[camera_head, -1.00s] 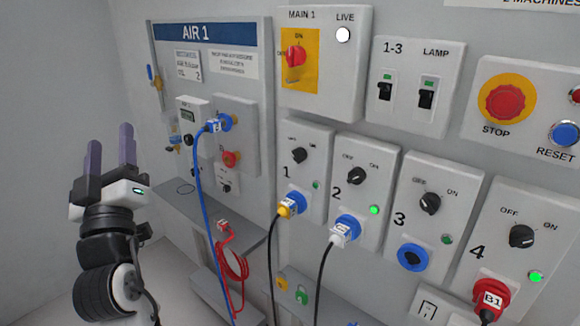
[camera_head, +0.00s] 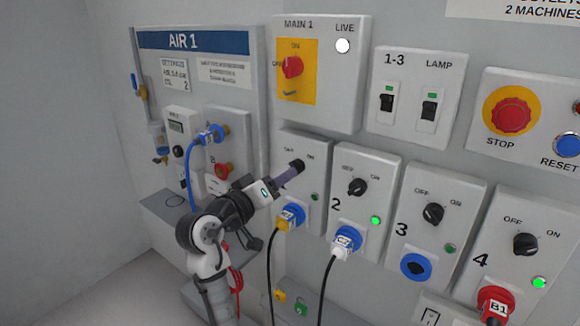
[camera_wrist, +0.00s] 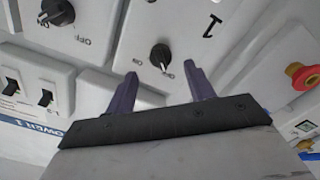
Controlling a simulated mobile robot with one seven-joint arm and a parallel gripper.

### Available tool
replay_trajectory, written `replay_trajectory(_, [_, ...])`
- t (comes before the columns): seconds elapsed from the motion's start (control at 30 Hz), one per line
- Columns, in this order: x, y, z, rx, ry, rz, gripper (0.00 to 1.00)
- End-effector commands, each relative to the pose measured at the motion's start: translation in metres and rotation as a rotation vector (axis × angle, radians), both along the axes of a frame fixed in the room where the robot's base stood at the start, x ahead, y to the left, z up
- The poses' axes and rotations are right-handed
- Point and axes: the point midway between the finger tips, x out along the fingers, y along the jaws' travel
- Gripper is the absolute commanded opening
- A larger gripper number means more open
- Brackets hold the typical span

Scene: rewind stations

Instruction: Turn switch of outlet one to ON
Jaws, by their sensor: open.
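Outlet one is a grey box (camera_head: 318,165) with a black rotary switch at its top. In the wrist view the switch (camera_wrist: 160,56) sits just beyond the fingertips, between them across the picture, with the numeral 1 nearby. My gripper (camera_wrist: 160,70) is open and empty, with its two purple fingers pointing at the panel. I cannot tell whether a finger touches the switch. In the head view my gripper (camera_head: 292,172) covers part of outlet one. The small lamp (camera_head: 315,197) on outlet one looks dark, unlike the bright green lamp (camera_head: 375,220) of outlet two.
A yellow plug (camera_head: 289,218) with a black cable is in outlet one, below my gripper. The outlet two switch (camera_head: 357,187) is close on the right. The MAIN 1 box (camera_head: 325,85) is above. The AIR 1 panel (camera_head: 235,95) with a blue hose is left.

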Motion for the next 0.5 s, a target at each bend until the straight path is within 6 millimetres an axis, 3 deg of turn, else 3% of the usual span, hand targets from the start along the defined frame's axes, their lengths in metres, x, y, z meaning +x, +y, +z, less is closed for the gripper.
replay_trajectory(0.2, [0.03, -0.021, 0.002, -0.001, 0.0, 0.001, 0.54])
replay_trajectory(0.5, [0.043, -0.03, 0.0, -0.001, -0.001, 0.003, 0.54])
